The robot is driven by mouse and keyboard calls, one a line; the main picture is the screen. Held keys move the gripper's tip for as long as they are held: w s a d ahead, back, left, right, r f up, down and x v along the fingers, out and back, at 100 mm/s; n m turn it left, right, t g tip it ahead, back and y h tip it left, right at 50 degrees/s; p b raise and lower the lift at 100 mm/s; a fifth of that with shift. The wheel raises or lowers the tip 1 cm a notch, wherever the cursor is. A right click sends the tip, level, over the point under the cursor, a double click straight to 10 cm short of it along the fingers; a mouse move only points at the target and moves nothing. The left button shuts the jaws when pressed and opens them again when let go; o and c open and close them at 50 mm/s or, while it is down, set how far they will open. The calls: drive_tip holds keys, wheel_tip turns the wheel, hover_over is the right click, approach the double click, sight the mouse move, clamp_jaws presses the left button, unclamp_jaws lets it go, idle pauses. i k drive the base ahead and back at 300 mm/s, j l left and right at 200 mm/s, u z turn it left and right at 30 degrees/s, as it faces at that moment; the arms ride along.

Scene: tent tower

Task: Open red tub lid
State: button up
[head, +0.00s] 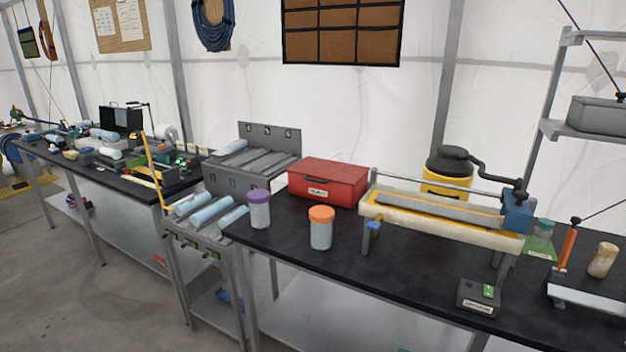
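A red tub (327,184) with a closed red lid (328,169) sits on the black-topped table, towards its back left. A small white label is on its front face, and its writing is too small to read. My gripper is not in view, and nothing is seen touching the tub.
A purple-lidded jar (259,210) and an orange-lidded jar (321,229) stand in front of the tub on the black table (400,270). A long trough device (445,215) with a crank stands right of it. A grey rack (252,160) with blue rolls is at the left.

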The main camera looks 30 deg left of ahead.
sight(350, 174)
drive_tip(key=i+j, duration=0.15)
drive_tip(key=j, duration=0.35)
drive_tip(key=i+j+u, duration=0.15)
drive_tip(key=j, duration=0.35)
drive_tip(key=i+j, duration=0.15)
drive_tip(key=j, duration=0.3)
drive_tip(key=i+j+u, duration=0.1)
drive_tip(key=j, duration=0.4)
drive_tip(key=i+j+u, duration=0.1)
drive_tip(key=i+j, duration=0.15)
drive_tip(key=j, duration=0.2)
drive_tip(key=i+j, duration=0.2)
drive_tip(key=j, duration=0.2)
drive_tip(key=i+j+u, duration=0.1)
drive_tip(key=j, duration=0.35)
drive_tip(key=i+j+u, duration=0.1)
drive_tip(key=i+j, duration=0.2)
drive_tip(key=j, duration=0.15)
